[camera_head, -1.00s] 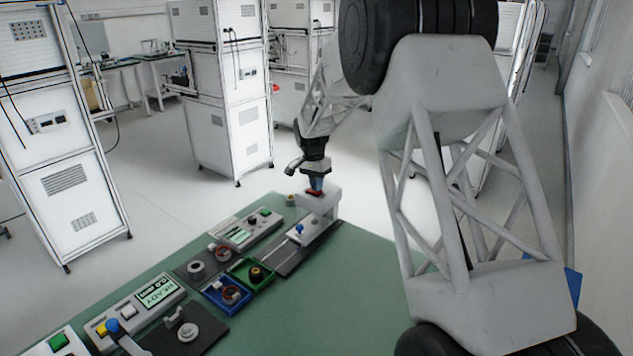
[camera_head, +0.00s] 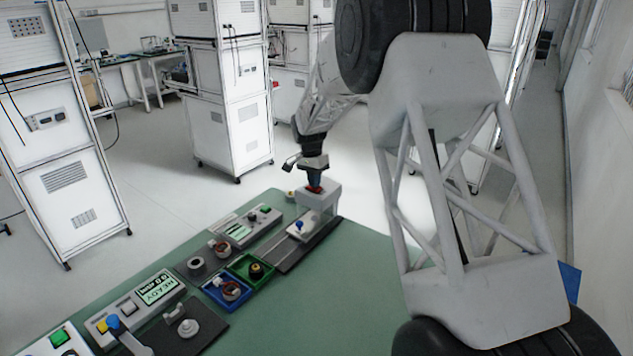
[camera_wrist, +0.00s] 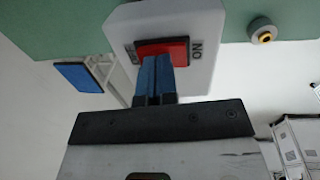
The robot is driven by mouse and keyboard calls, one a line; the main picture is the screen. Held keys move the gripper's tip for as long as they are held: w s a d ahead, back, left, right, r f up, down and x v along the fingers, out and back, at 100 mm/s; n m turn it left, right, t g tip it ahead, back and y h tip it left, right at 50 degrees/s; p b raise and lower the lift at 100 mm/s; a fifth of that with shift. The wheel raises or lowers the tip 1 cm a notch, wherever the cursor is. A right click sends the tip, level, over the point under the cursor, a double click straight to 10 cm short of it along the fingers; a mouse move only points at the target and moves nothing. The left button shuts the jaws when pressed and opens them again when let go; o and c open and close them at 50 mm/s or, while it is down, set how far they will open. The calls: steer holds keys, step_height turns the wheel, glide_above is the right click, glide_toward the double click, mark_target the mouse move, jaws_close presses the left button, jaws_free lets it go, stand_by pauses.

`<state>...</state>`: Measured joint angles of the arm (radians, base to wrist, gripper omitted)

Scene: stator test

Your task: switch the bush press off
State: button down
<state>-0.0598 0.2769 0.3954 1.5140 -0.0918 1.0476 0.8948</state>
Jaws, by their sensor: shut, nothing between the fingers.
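The bush press (camera_head: 322,194) stands at the far end of the green bench, with a grey-white top housing. Its red rocker switch (camera_wrist: 178,48) shows in the wrist view between a partly covered marking on the left and "ON" on the right. My gripper (camera_wrist: 154,62) is shut and empty. Its blue fingertips are over the left-middle part of the red switch and seem to touch it; they hide part of it. In the head view my gripper (camera_head: 314,181) points down at the top of the press. I cannot tell which way the rocker is tilted.
A round yellow-centred button (camera_wrist: 262,33) sits on the bench beside the press. A blue tray (camera_head: 228,291), a green tray (camera_head: 251,270) and a control box with a READY display (camera_head: 158,289) lie nearer. The right part of the bench is clear.

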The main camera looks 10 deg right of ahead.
steer(key=shift+w+a, duration=0.15)
steer(key=shift+a, duration=0.1)
steer(key=shift+r, duration=0.2)
step_height(320, 180, up, 14)
steer(key=w+a, duration=0.1)
steer(key=shift+f, duration=0.2)
stand_by(0.6)
steer(key=shift+a, duration=0.1)
steer(key=s+d+r+n+t, duration=0.1)
steer(key=s+r, duration=0.2)
steer(key=s, duration=0.7)
steer(key=s+d+r+n, duration=0.2)
steer(key=s+r, duration=0.1)
steer(key=s, duration=0.6)
steer(key=s+d+r+n+t, duration=0.1)
steer(key=s+r, duration=0.2)
steer(key=s, duration=0.7)
steer(key=s+d+f+n, duration=0.1)
steer(key=s+f, duration=0.3)
steer(key=s, duration=1)
steer(key=s+f+n+t, duration=0.1)
steer(key=s+f+n, duration=0.2)
steer(key=s, duration=1.2)
steer(key=shift+d+f+n+t+y, duration=0.3)
steer(key=shift+d+f+n+y, duration=0.1)
